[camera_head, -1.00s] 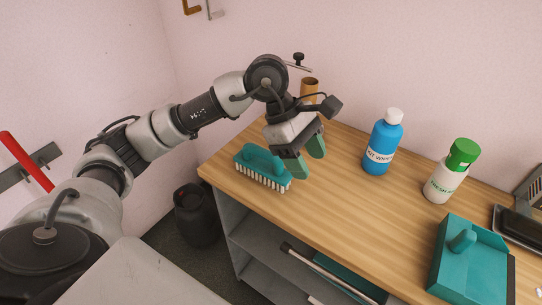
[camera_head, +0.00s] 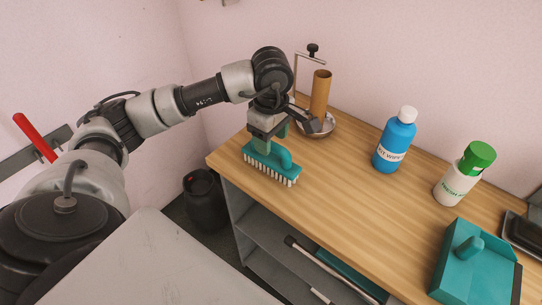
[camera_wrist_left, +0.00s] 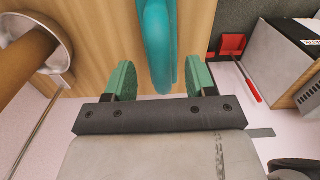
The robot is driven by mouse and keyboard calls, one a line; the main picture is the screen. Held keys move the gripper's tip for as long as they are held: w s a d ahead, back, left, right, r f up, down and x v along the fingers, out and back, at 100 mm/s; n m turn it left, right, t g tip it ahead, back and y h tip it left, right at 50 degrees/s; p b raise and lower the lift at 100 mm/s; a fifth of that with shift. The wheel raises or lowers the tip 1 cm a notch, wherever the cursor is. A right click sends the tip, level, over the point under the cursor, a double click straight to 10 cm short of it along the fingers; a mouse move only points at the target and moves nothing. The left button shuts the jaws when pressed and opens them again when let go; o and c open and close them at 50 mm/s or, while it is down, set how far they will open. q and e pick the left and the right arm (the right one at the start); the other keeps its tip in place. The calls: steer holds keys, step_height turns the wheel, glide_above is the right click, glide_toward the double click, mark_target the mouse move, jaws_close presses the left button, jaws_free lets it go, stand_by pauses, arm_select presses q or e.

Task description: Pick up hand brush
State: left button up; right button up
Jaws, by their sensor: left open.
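The teal hand brush (camera_head: 278,165) lies on the wooden counter near its left corner, with its pale bristles down. My left gripper (camera_head: 272,138) is right above the brush, pointing down. In the left wrist view, its two green fingers (camera_wrist_left: 160,79) are apart. The brush's curved teal handle (camera_wrist_left: 157,45) shows between them, with a gap on the left and a smaller one on the right. No grip on the handle shows. The brush's far end is outside the wrist view. My right gripper is not in view.
A paper roll holder (camera_head: 320,95) with a metal base stands behind the gripper. A blue bottle (camera_head: 395,142), a green-capped white bottle (camera_head: 462,178) and a teal dustpan (camera_head: 470,265) stand to the right. The counter's middle is clear. A dark bin (camera_head: 205,200) is on the floor.

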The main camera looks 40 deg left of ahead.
arm_select(q)
steer(key=shift+f, duration=1.3)
jaws_close()
steer(key=shift+r, duration=0.5)
steer(key=r, duration=0.2)
steer(key=d+r+b, duration=0.1)
steer(key=shift+w+r, duration=0.4)
steer(key=w+d+r+b, duration=0.1)
steer(key=w+d+r, duration=0.5)
steer(key=d, duration=0.2)
steer(key=shift+w+r, duration=0.15)
